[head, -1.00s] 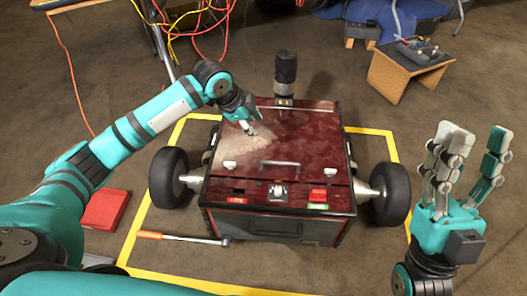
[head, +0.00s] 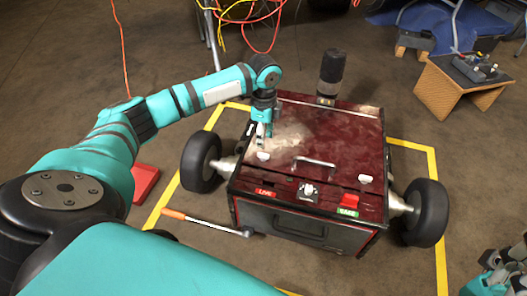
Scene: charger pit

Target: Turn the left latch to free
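The left latch (head: 263,156) is a small white piece on the front left of the dark red lid of a box on wheels (head: 325,140). A matching white right latch (head: 365,178) sits at the lid's front right. My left gripper (head: 263,142) points down just above and behind the left latch. Its fingertips are close to the latch; I cannot tell if they touch it or how far apart they are. My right gripper (head: 500,268) is partly cut off at the lower right, away from the box, with its fingers apart.
A lid handle (head: 314,162), a dark upright cylinder (head: 331,72) and a front switch (head: 308,191) stand out from the box. Red LIVE (head: 265,191) and green SAFE (head: 347,212) labels flank the switch. An orange-handled bar (head: 205,222) lies in front. A small wooden table (head: 455,95) stands back right.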

